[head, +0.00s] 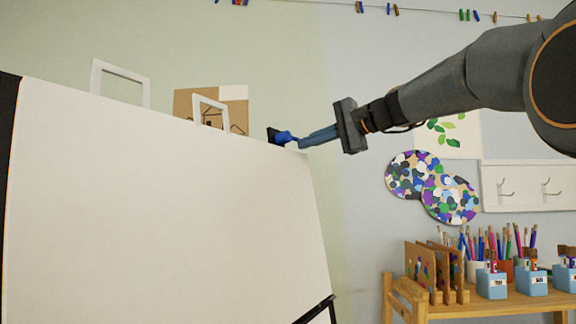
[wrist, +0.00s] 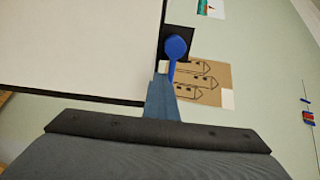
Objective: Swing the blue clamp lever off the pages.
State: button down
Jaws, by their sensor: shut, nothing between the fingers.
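The blue clamp lever (head: 284,137) is at the top right of the white pages (head: 160,190), against a black clamp part (head: 273,134). In the wrist view the blue lever (wrist: 175,48) has a rounded end and a narrow stem pointing toward my fingers. It lies over the dark part beside the corner of the pages (wrist: 80,45). My gripper (head: 303,143) is shut and empty, coming from the right with its fingertips at the lever. In the wrist view the fingertips (wrist: 163,78) are right by the stem; whether they touch it I cannot tell.
A brown drawing of houses (head: 237,108) and white frames (head: 120,85) show behind the board. A wooden shelf (head: 470,308) with brushes and blue pots (head: 491,283) stands at the lower right. Round dotted palettes (head: 415,173) hang on the wall. The space before the pages is clear.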

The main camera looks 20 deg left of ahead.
jog(key=b+v, duration=0.2)
jog(key=v, duration=0.6)
dwell(0.4)
jog(key=shift+r, duration=0.15)
